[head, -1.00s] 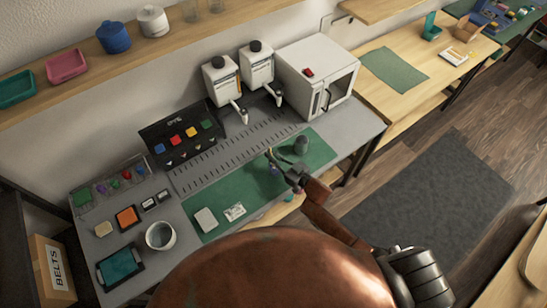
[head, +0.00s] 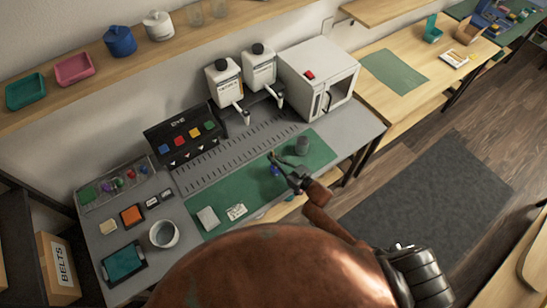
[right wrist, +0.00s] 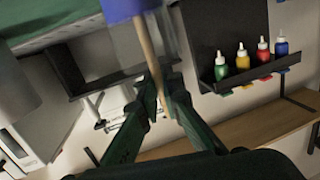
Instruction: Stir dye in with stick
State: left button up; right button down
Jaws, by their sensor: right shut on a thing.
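My right gripper (head: 284,170) is over the front edge of the green mat (head: 230,196). In the right wrist view it (right wrist: 161,92) is shut on a thin wooden stick (right wrist: 147,50). The stick runs from the fingertips to a blue cup-like thing (right wrist: 128,9) at the top of the picture. A grey cup (head: 302,146) stands on the mat behind the gripper. My left gripper is out of view.
A black dye rack (head: 180,135) stands at the back, with several dye bottles (right wrist: 243,57) in the wrist view. Two white dispensers (head: 224,82) and a white cabinet (head: 318,75) are behind.

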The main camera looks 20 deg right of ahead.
jog(key=shift+r, duration=0.1)
jog(key=shift+w+a+r+p, duration=0.1)
jog(key=shift+w+r+p, duration=0.15)
jog(key=shift+r+p, duration=0.9)
jog(key=shift+w+a+r+p, duration=0.1)
jog(key=shift+w+r+p, duration=0.1)
jog(key=shift+r+p, duration=1)
jog(key=shift+w+a+r+p, duration=0.1)
jog(key=shift+w+r+p, duration=0.15)
jog(key=shift+r+p, duration=0.9)
jog(key=shift+r+b, duration=0.25)
jog(key=shift+b, duration=0.05)
notch_tip(320, 180, up, 5)
jog(key=p, duration=0.4)
jog(key=shift+r+p, duration=0.1)
jog(key=shift+p, duration=0.3)
